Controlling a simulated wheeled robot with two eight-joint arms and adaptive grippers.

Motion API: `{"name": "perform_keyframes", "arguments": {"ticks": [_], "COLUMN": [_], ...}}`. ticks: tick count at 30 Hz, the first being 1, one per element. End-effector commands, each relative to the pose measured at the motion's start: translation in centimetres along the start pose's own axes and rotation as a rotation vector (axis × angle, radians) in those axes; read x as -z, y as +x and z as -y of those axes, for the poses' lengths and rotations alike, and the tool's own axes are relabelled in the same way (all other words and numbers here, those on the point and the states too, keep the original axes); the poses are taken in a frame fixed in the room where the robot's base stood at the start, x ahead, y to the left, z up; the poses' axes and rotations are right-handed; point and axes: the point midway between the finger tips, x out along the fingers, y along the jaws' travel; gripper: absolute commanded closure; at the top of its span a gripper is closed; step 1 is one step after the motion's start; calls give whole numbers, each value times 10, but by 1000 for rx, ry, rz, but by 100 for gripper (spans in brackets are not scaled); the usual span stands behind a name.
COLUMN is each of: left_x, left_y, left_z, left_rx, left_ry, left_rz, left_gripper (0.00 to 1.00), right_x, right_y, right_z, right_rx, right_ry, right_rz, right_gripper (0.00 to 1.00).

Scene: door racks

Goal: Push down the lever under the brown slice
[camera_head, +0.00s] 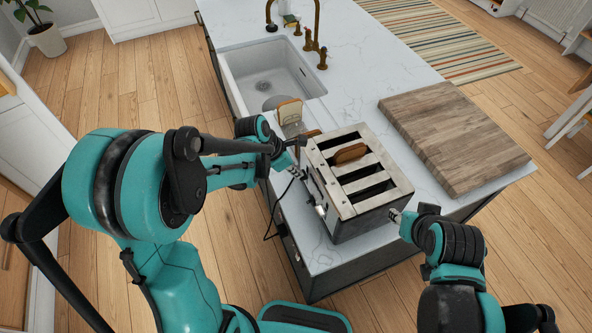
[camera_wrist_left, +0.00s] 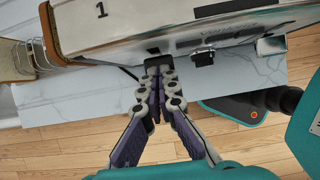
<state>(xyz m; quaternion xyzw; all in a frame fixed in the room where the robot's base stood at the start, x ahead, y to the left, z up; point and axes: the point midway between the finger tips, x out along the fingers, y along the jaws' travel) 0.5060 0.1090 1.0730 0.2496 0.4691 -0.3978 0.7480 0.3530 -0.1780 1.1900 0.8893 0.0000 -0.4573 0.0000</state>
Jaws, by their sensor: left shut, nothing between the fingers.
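A metal toaster (camera_head: 345,213) with several slots stands on the counter. A brown slice (camera_head: 350,153) sticks up from a slot near its far end. My left gripper (camera_head: 301,172) is at the toaster's left side, by its far end. In the left wrist view my left gripper (camera_wrist_left: 158,64) is shut and empty, its tips close against the toaster's side (camera_wrist_left: 125,30). A small dark part, maybe a lever, shows at the tips, which partly hide it; contact is unclear. A dark knob or lever (camera_wrist_left: 203,57) sits to the right. My right gripper (camera_head: 396,215) is near the toaster's right corner.
A rack with bread slices (camera_head: 290,112) stands beyond the toaster, by the sink (camera_head: 265,80). A wooden board (camera_head: 455,135) lies to the right. A dark cord (camera_head: 272,215) hangs at the counter's left edge. The counter between sink and board is clear.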

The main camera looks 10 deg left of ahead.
Motion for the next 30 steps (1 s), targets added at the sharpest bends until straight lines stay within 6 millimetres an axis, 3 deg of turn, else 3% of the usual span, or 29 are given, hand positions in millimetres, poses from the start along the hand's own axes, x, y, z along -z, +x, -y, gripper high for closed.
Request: {"name": "perform_keyframes", "arguments": {"ticks": [17, 25, 30], "left_x": [16, 18, 32], "left_y": [34, 27, 11], "left_z": [0, 0, 0], "left_rx": [0, 0, -1], "left_ry": [0, -1, -3], "left_rz": [0, 0, -1], "left_gripper": [100, 100, 100], "right_x": [-20, -17, -14], "right_y": [28, 24, 20], "right_z": [0, 0, 0], "right_rx": [0, 0, 0], "right_ry": [0, 0, 0], "right_rz": [0, 0, 0], "right_gripper": [63, 63, 63]}}
